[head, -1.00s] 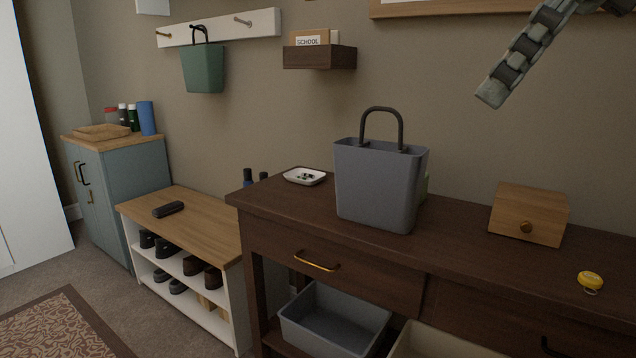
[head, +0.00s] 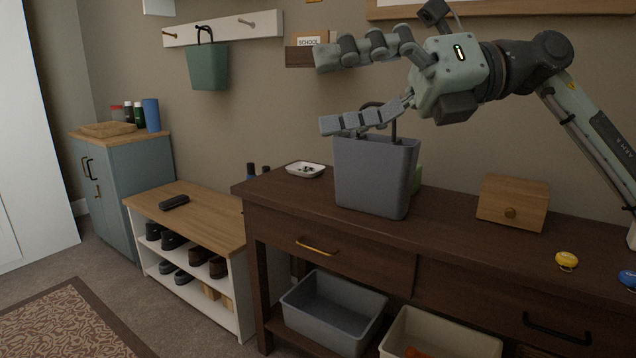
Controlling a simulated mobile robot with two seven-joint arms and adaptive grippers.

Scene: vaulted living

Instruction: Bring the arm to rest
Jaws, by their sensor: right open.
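My right gripper (head: 328,91) is in the head view, reaching in from the right with its fingers pointing left. Its two fingers are spread apart and nothing is between them. It is in front of the wall, above the dark wooden console table (head: 446,225). The lower finger crosses in front of the top of a grey bag-shaped bin (head: 374,177) and hides part of its dark handle. I cannot tell whether the finger touches it. My left gripper is not in view.
A white dish (head: 305,170), a small wooden drawer box (head: 513,203) and a yellow tape measure (head: 567,260) are on the console.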

